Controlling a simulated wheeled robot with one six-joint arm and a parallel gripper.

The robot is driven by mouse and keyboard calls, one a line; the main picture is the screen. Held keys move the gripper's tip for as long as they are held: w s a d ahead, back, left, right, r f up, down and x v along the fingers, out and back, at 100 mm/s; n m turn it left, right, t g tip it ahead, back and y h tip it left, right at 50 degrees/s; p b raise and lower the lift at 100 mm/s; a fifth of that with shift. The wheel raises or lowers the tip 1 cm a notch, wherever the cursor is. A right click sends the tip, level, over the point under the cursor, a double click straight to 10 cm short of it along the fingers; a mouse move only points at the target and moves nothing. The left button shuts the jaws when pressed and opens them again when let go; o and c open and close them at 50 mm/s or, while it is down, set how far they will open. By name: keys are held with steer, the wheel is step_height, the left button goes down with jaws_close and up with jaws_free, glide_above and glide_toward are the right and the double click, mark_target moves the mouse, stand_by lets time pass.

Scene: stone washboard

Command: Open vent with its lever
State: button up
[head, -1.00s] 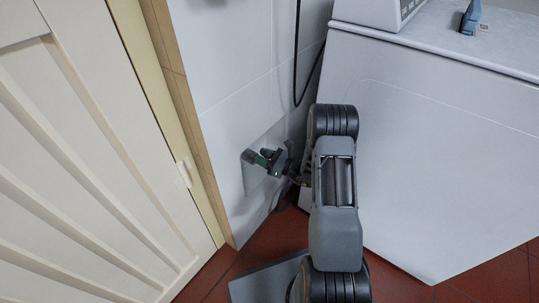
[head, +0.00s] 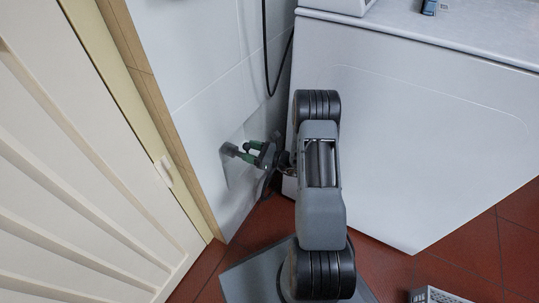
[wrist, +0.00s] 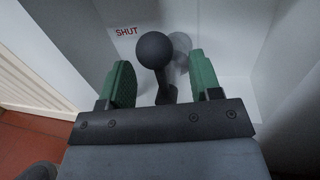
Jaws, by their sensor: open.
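The vent lever (wrist: 155,50) shows in the wrist view as a dark stalk with a round ball end. It stands between the two green fingers of my gripper (wrist: 160,62), which are open, with visible space on both sides of the ball. A pale plate (head: 230,180) on the white wall bears the red word SHUT (wrist: 126,31) in the wrist view. In the head view my gripper (head: 250,151) reaches left to this plate, close to a grey part (head: 229,149) there. I cannot tell whether that part is the lever. The vent opening is not visible.
A slatted cream door (head: 80,180) with a wooden frame (head: 165,130) stands left of the plate. A large white cabinet (head: 420,130) stands right of my arm. A black cable (head: 268,60) hangs on the wall. A grey crate (head: 435,294) is at the bottom right on red tiles (head: 470,240).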

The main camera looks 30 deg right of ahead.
steer(key=p+v, duration=0.2)
steer(key=v, duration=0.8)
steer(key=shift+s+d, duration=0.15)
